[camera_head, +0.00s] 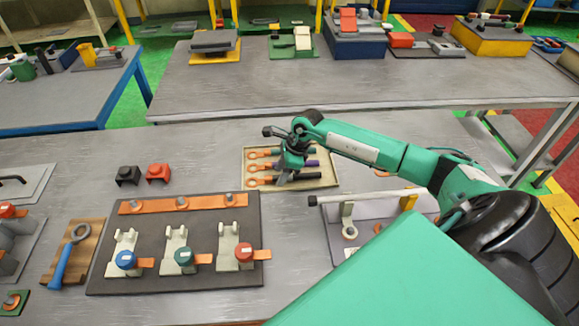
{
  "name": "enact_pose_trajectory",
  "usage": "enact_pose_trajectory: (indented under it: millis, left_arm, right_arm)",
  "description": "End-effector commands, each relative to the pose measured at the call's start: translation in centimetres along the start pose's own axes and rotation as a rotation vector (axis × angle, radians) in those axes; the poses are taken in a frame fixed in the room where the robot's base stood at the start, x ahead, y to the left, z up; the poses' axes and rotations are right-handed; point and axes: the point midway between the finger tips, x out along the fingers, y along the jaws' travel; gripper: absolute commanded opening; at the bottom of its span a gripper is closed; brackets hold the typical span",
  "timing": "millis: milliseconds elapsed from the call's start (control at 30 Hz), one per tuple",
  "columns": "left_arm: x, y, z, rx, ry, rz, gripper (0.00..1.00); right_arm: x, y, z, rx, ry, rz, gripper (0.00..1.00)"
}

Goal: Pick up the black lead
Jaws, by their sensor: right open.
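The black lead (307,177) lies in a shallow beige tray (331,184) as the nearest of the leads there. Its orange ring end (252,183) points left. My right gripper (286,176) reaches down over the tray from the right, fingers pointing down at the leads near the black one. It is open, and its fingers hide part of the leads; whether they touch the black lead I cannot tell. A purple lead (312,163) lies just behind the black one, and another lead with an orange end (253,155) lies farther back. My left gripper is not in view.
A dark board (190,277) with an orange bar and blue, green and red terminals stands in front left of the tray. Black (128,175) and red (158,173) blocks sit left. A grey fixture with a rod (370,195) stands close on the right.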

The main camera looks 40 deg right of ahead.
Motion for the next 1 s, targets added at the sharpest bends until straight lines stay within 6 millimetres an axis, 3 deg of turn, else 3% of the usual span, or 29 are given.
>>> enact_pose_trajectory:
  millis: [333,567,1000]
  left_arm:
    - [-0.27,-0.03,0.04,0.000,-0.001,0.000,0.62]
    - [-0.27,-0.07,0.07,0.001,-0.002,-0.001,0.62]
    - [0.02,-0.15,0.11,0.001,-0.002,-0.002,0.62]
  right_arm:
    - [1.00,0.01,-0.02,-0.001,0.000,0.000,0.45]
    - [0.98,0.01,-0.01,-0.001,0.000,0.000,0.00]
    - [0.29,-0.07,0.29,-0.001,-0.001,-0.002,0.00]
